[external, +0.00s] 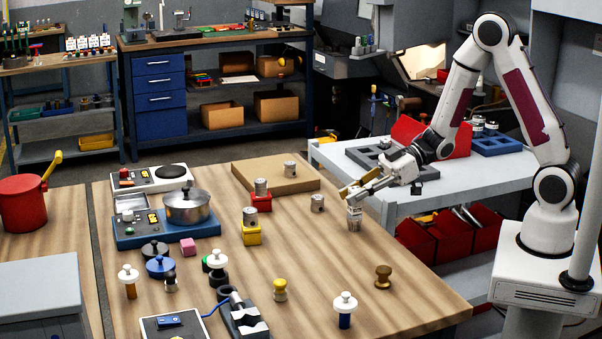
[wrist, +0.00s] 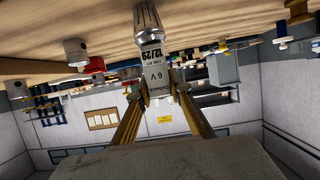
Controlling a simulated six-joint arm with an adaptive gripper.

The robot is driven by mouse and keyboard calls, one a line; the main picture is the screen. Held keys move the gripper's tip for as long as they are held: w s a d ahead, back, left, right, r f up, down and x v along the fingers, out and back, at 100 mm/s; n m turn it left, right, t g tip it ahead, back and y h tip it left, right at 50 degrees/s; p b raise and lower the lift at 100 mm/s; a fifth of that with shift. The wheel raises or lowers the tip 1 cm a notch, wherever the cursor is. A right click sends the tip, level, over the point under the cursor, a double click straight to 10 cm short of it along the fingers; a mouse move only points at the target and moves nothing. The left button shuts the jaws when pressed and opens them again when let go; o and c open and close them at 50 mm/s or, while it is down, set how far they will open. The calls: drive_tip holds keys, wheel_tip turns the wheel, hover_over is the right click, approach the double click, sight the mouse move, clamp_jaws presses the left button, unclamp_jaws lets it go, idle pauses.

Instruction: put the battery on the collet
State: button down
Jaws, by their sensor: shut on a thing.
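The battery (wrist: 153,72) is a pale block with dark print, "12/29" and "6 V", in the wrist view. My gripper (wrist: 157,90) is shut on it, one brass-coloured finger on each side. The collet (wrist: 148,22) is a silver, slotted, tapering piece on the wooden table, directly in line with the battery's far end. In the external view the collet (external: 354,224) stands upright near the table's right edge, with my gripper (external: 352,191) just above it. The battery is small there and partly hidden by the fingers. The two look in contact, but I cannot be sure of a gap.
A silver cylinder (external: 317,203) stands left of the collet. Others sit on a red block (external: 261,202), a yellow block (external: 251,235) and a board (external: 275,178). A brown knob (external: 383,276) and a white-topped peg (external: 345,308) stand nearer the front. Table around the collet is clear.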

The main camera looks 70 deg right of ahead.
drive_tip(key=shift+f, duration=0.15)
drive_tip(key=c, duration=1.8)
unclamp_jaws()
drive_tip(key=shift+c, duration=0.2)
drive_tip(key=shift+d+r, duration=0.1)
drive_tip(key=shift+r, duration=0.1)
drive_tip(key=shift+s+d+r, duration=0.3)
drive_tip(key=shift+s+d, duration=0.15)
drive_tip(key=shift+d, duration=0.05)
drive_tip(key=v, duration=1)
drive_tip(key=shift+s, duration=0.15)
